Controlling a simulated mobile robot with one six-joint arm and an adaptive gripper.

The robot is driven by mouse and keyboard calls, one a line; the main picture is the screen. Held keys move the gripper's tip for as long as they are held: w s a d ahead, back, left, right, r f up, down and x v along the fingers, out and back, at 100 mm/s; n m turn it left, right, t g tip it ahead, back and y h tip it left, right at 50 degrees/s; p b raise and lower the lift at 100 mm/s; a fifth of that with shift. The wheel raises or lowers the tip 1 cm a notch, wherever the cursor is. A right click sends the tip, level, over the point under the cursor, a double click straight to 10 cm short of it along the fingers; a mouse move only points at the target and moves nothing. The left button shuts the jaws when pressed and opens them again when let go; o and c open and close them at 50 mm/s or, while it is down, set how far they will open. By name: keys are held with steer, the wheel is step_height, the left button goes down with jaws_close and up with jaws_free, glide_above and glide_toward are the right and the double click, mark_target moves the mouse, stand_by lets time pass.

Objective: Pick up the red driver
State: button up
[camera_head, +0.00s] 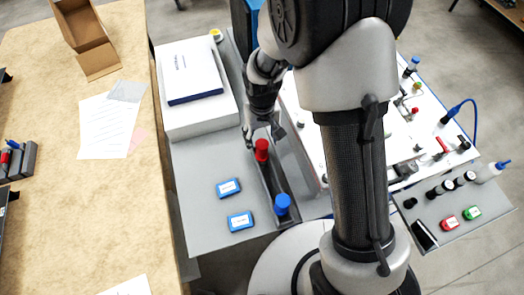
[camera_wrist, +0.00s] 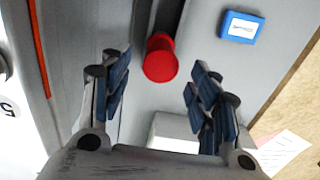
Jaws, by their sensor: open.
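The red driver (camera_head: 262,150) stands in a dark grey channel-like holder (camera_head: 285,186) on the grey side shelf, with its red handle end up. My gripper (camera_head: 262,132) is just behind it in the head view, pointing down. In the wrist view the red driver (camera_wrist: 160,60) shows between and ahead of the two open fingers (camera_wrist: 158,88), with clear space on both sides. The fingers do not touch it in that view. The lower part of the driver is hidden in the holder.
A blue-topped driver (camera_head: 282,204) stands at the holder's near end. Two blue boxes (camera_head: 229,188) (camera_head: 240,221) lie on the shelf to the left. A white box with a booklet (camera_head: 195,84) sits behind. The white analyser panel (camera_head: 300,112) lies to the right.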

mark_target(262, 150)
step_height(262, 150, down, 8)
steer(key=shift+f+b, duration=0.1)
steer(key=shift+b, duration=0.95)
steer(key=shift+c, duration=0.6)
jaws_close()
